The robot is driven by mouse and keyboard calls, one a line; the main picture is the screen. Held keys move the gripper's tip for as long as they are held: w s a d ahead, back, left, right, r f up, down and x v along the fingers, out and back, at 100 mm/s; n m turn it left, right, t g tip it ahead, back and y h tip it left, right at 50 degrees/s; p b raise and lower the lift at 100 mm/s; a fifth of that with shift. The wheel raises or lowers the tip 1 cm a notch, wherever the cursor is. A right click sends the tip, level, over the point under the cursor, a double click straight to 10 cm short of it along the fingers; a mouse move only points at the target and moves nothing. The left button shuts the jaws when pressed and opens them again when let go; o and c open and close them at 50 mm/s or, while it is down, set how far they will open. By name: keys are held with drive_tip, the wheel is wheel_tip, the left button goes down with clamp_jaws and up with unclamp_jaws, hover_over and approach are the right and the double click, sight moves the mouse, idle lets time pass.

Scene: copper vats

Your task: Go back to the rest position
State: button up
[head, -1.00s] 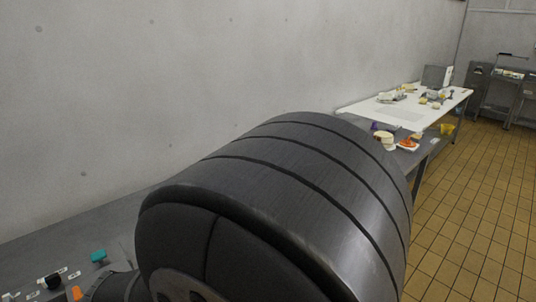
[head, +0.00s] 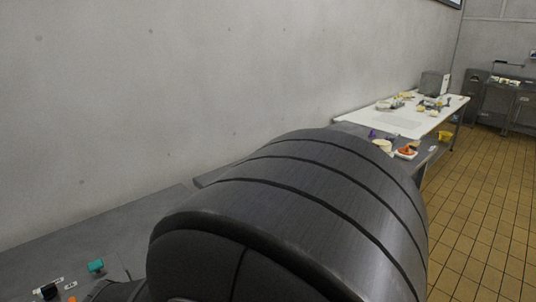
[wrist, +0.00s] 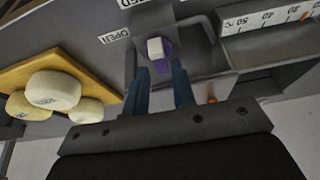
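My gripper (wrist: 161,70) shows in the wrist view with two blue-grey fingers apart and nothing seen held between them. Beyond the fingertips is a purple part with a white square block (wrist: 156,48), set by a grey metal housing. Whether the fingers touch it I cannot tell. In the head view my large dark arm link fills the lower middle and hides much of the grey counter; the gripper does not show there.
In the wrist view, pale cheeses (wrist: 53,90) sit on a yellow board at left, and a °C scale (wrist: 268,18) is at upper right. In the head view, a teal block (head: 96,266) lies at lower left. A white-topped table (head: 400,121) with food stands right, beside open tiled floor (head: 480,215).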

drive_tip(key=v, duration=1.6)
drive_tip(key=x, duration=1.8)
drive_tip(key=shift+f, duration=0.1)
drive_tip(key=shift+w+f, duration=0.1)
drive_tip(key=shift+f, duration=0.05)
drive_tip(key=shift+n+g, duration=0.3)
drive_tip(key=shift+n, duration=0.4)
drive_tip(key=shift+n+g+y, duration=0.5)
drive_tip(key=shift+n+g, duration=0.1)
drive_tip(key=shift+n, duration=1.1)
